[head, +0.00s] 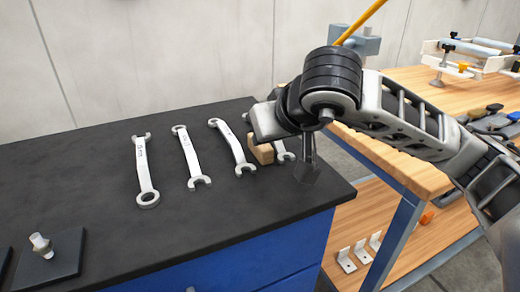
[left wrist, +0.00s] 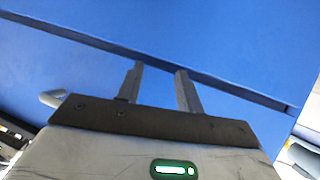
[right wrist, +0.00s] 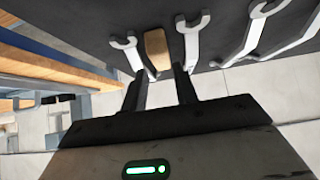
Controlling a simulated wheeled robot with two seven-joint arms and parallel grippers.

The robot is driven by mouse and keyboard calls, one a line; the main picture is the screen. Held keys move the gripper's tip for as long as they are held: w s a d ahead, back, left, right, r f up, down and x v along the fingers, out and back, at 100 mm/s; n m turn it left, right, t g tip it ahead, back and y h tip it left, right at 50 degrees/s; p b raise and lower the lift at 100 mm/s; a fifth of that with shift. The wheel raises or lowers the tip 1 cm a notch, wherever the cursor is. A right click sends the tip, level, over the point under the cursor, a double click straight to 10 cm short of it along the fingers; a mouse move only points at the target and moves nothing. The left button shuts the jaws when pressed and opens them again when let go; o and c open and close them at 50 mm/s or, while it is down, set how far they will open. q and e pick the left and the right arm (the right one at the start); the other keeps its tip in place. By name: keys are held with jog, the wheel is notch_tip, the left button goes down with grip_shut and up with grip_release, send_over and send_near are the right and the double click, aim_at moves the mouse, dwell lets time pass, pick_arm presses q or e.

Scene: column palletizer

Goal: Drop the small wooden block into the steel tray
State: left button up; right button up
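The small wooden block (head: 262,153) lies on the dark bench top among the wrenches, partly hidden by my right gripper in the head view. In the right wrist view the block (right wrist: 157,48) is just beyond the fingertips and lined up with the gap between them. My right gripper (right wrist: 161,72) is open and empty. My left gripper (left wrist: 159,68) is open and empty in front of a blue panel; it is not in the head view. I cannot make out a steel tray in any view.
Several wrenches (head: 190,157) lie in a row on the dark bench (head: 105,178), one close beside the block. A dark plate with a bolt (head: 40,243) is at front left. A wooden workbench (head: 405,168) with tools stands at right, across a gap.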

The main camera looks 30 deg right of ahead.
jog(key=x, duration=0.5)
jog(key=shift+w+f, duration=0.2)
jog(key=shift+w, duration=0.2)
grip_shut()
